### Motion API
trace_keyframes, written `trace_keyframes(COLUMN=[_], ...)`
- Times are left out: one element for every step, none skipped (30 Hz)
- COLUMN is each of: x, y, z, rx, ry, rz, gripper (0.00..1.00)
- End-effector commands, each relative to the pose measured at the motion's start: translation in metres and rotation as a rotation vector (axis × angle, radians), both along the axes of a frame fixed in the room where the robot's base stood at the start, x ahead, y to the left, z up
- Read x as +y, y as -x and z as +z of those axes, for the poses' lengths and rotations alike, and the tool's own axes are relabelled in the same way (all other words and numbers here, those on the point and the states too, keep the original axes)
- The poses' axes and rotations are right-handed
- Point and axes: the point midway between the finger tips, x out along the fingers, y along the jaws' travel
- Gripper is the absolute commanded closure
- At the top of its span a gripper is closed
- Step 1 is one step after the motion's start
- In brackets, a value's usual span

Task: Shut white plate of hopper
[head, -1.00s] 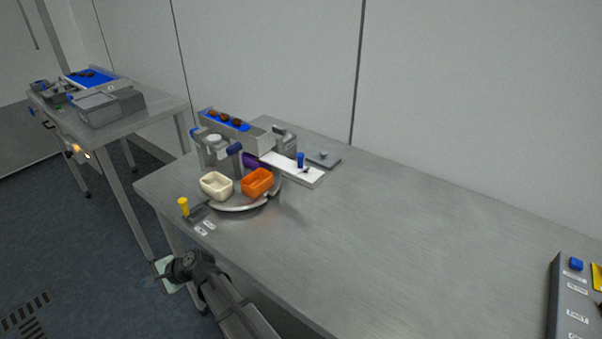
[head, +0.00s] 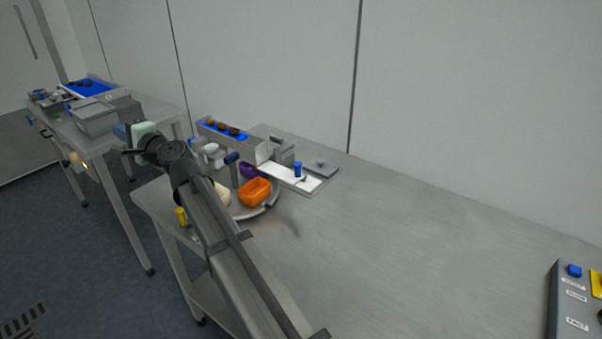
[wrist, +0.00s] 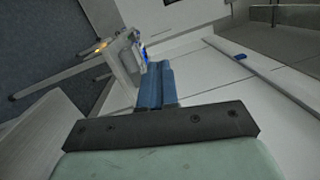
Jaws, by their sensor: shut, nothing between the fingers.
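The white plate (head: 277,175) lies flat and sticks out to the right from under the hopper's grey housing (head: 262,151). A blue upright knob (head: 298,170) stands near its outer end. My gripper (head: 121,131) is raised at the left of the steel table, between it and the second bench, well apart from the plate. In the wrist view its blue fingers (wrist: 155,85) are together with nothing between them. The plate cannot be made out in the wrist view.
An orange tub (head: 255,192) and a cream tub (head: 222,194), partly hidden by my arm, stand on a round turntable. A purple tub (head: 250,171) sits behind. Dates lie on a blue channel (head: 212,125). A yellow knob (head: 181,216) stands at the left edge.

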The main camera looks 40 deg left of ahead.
Motion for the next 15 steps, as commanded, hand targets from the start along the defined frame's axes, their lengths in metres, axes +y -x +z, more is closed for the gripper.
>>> trace_keyframes(x=[-0.006,-0.009,-0.013,-0.017,-0.021,-0.027,-0.031,-0.036,-0.044,-0.05,-0.057,-0.066,-0.073,-0.081,-0.091], y=[-0.018,-0.027,-0.039,-0.048,-0.058,-0.071,-0.082,-0.092,-0.108,-0.119,-0.131,-0.147,-0.159,-0.171,-0.186], z=[0.001,0.0,-0.001,-0.002,-0.004,-0.007,-0.01,-0.013,-0.017,-0.02,-0.023,-0.028,-0.031,-0.034,-0.039], rx=[-0.006,-0.011,-0.016,-0.02,-0.025,-0.03,-0.036,-0.041,-0.046,-0.051,-0.057,-0.063,-0.068,-0.073,-0.081], ry=[-0.002,-0.001,-0.001,0.001,0.002,0.006,0.008,0.011,0.014,0.016,0.02,0.022,0.024,0.026,0.027], rz=[-0.007,-0.008,-0.009,-0.009,-0.01,-0.008,-0.008,-0.007,-0.005,-0.004,-0.002,0.0,0.001,0.004,0.007], gripper=[1.0,1.0,1.0,1.0,1.0,1.0,1.0,1.0,1.0,1.0,1.0,1.0,1.0,1.0,1.0])
